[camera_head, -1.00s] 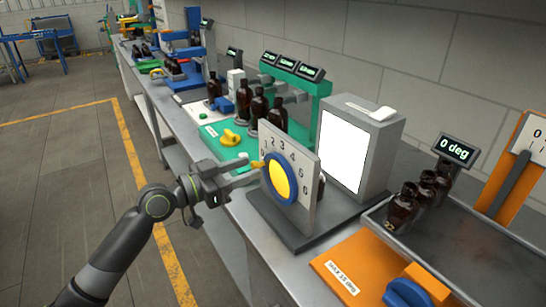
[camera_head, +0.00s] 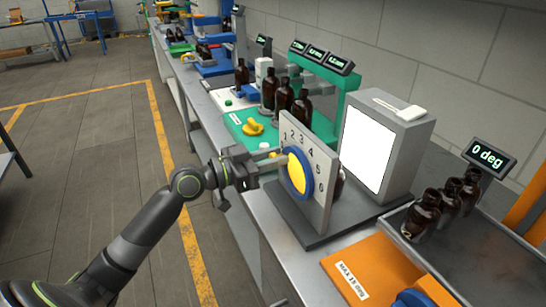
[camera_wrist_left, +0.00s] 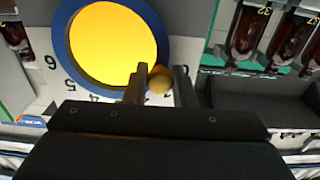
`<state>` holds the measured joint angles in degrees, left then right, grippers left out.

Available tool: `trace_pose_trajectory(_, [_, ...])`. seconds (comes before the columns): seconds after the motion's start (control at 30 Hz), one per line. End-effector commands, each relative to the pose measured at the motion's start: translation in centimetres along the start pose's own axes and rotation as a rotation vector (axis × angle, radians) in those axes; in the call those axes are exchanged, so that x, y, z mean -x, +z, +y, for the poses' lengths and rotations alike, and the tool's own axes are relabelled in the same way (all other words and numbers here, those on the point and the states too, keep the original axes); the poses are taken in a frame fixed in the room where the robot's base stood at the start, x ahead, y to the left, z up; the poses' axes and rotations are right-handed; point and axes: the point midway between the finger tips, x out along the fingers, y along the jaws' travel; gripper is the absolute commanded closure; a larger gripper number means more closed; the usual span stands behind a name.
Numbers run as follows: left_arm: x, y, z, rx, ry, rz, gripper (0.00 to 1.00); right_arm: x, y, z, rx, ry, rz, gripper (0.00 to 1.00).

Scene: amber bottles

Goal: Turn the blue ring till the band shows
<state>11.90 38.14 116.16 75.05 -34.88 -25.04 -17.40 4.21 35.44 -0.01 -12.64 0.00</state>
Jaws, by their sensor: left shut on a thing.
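The blue ring (camera_head: 307,185) sits on an upright grey plate (camera_head: 324,172) with numbers around it, and a yellow disc (camera_head: 296,174) fills its middle. In the left wrist view the blue ring (camera_wrist_left: 160,28) and the yellow disc (camera_wrist_left: 112,45) show close up. A small yellow knob (camera_wrist_left: 160,80) at the ring's edge lies between my left gripper's fingers. My left gripper (camera_head: 281,154) is shut on this knob. I cannot make out a band inside the disc. A dark bottle (camera_head: 339,184) stands behind the plate, mostly hidden. My right gripper is not in view.
A box with a bright white panel (camera_head: 367,149) stands right of the plate. Several amber bottles stand behind on a green stand (camera_head: 347,92) and on a grey tray (camera_head: 465,262) at right, beside a display (camera_head: 488,158) reading 0 deg. The floor at left is open.

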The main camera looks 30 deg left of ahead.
Motion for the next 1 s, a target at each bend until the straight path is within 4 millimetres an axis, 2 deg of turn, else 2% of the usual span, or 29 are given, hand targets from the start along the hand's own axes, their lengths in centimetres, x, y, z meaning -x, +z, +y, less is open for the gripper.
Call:
trace_pose_trajectory(0.17, [0.0,0.1,0.1,-0.044,0.001,0.002,0.99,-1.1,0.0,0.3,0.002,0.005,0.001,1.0])
trace_pose_trajectory(0.43, [0.0,-0.8,0.6,-0.255,0.001,0.004,0.99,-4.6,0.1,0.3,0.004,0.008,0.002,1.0])
trace_pose_trajectory(0.5, [0.0,-1.1,0.8,-0.312,0.001,0.003,0.99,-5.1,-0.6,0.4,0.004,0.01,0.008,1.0])
trace_pose_trajectory(0.7, [0.0,-1.9,1.1,-0.421,0.0,0.002,0.99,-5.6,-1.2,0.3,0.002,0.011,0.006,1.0])
trace_pose_trajectory(1.0, [0.0,-2.1,1.2,-0.439,-0.001,0.0,0.99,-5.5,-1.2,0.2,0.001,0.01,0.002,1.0])
